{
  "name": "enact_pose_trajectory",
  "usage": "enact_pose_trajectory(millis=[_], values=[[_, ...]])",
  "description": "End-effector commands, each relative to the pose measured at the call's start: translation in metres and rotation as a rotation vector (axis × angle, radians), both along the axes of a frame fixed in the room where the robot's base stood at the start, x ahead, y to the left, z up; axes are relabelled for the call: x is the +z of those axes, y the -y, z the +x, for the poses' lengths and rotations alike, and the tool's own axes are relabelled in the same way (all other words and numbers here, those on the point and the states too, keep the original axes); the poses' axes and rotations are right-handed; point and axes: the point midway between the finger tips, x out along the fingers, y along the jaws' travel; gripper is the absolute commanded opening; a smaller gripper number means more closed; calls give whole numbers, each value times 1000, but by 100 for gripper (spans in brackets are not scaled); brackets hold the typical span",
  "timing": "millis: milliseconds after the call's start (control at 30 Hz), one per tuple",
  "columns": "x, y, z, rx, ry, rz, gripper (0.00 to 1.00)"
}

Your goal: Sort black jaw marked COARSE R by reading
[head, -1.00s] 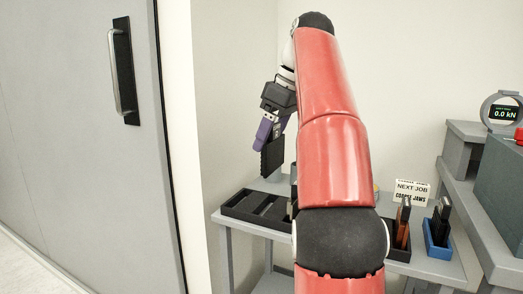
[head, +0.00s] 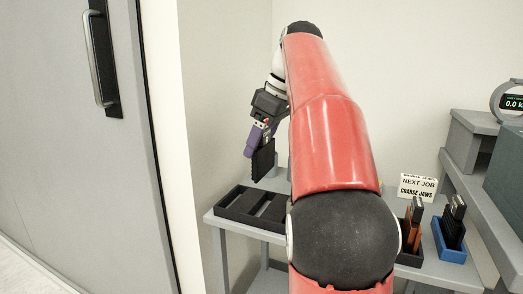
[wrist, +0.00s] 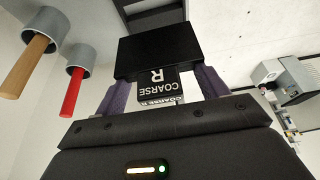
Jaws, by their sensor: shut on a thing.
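The black jaw (head: 262,163) is held in my gripper (head: 259,138), above the left part of the table and clear of it. The jaw also shows in the wrist view (wrist: 153,50), between the two purple fingers, with a label that reads COARSE R. My gripper (wrist: 158,92) is shut on the jaw. The black divided tray (head: 225,212) lies below it on the table, with empty-looking slots; my arm hides its right part. A sign (head: 417,187) reads NEXT JOB, COARSE JAWS.
A black holder (head: 409,258) with orange-brown pieces and a blue holder (head: 452,252) with dark pieces stand on the table (head: 433,272) at right. A readout (head: 510,102) stands on the grey bench behind. A grey door (head: 75,170) is at left.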

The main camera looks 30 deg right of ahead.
Motion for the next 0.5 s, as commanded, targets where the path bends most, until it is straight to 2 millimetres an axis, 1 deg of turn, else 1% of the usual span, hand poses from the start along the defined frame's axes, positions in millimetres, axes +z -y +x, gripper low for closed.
enact_pose_trajectory(millis=[200,333,500], values=[[-21,-1,-1,1,3,-1,1],[-25,0,-1,0,4,-2,1],[-25,0,0,0,4,-2,1]])
